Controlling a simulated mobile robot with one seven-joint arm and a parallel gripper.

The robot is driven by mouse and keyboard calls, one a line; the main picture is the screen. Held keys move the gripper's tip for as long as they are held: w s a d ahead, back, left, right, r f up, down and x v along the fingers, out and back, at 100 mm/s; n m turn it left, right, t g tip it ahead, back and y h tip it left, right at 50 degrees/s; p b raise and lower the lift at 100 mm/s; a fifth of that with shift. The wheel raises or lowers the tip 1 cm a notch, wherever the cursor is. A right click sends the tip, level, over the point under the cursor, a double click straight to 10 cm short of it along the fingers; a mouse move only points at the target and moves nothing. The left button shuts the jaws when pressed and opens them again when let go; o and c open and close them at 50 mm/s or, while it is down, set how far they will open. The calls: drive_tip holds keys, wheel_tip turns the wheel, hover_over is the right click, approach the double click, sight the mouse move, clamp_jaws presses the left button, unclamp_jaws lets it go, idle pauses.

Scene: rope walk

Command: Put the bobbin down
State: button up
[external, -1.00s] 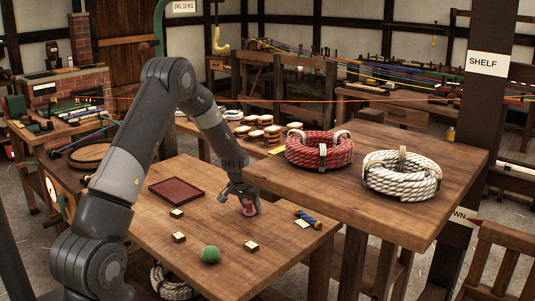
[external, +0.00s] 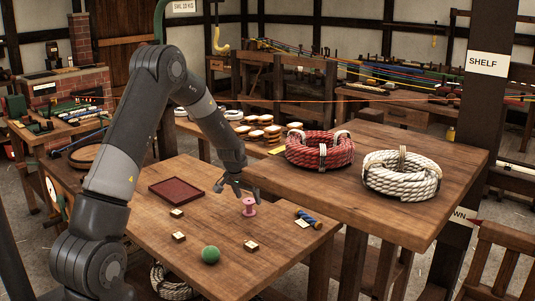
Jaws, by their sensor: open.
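The pink bobbin (external: 249,207) stands upright on the wooden table (external: 205,232), towards its right side. My gripper (external: 240,194) is open and empty, above and slightly left of the bobbin. From this view the fingers look clear of the bobbin, though one fingertip is close to its top in the picture.
A dark red tray (external: 176,188) lies at the back left of the table. A green ball (external: 210,254), several small blocks (external: 179,237) and a blue-wrapped roll (external: 308,218) lie around. A higher table behind holds red (external: 320,150) and white (external: 402,174) rope coils.

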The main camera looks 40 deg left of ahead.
drive_tip(key=s+d+r+m, duration=0.1)
drive_tip(key=s+d+r, duration=0.5)
drive_tip(key=s+r, duration=0.45)
drive_tip(key=s+d+r, duration=0.6)
drive_tip(key=s+r, duration=0.1)
drive_tip(key=r, duration=0.7)
drive_tip(key=s+d+r, duration=0.2)
drive_tip(key=s, duration=0.8)
drive_tip(key=s+d+r+m+t, duration=0.1)
drive_tip(key=s+d, duration=0.2)
drive_tip(key=s, duration=0.6)
drive_tip(key=shift+s+d+r+h, duration=0.35)
drive_tip(key=shift+s+h, duration=0.05)
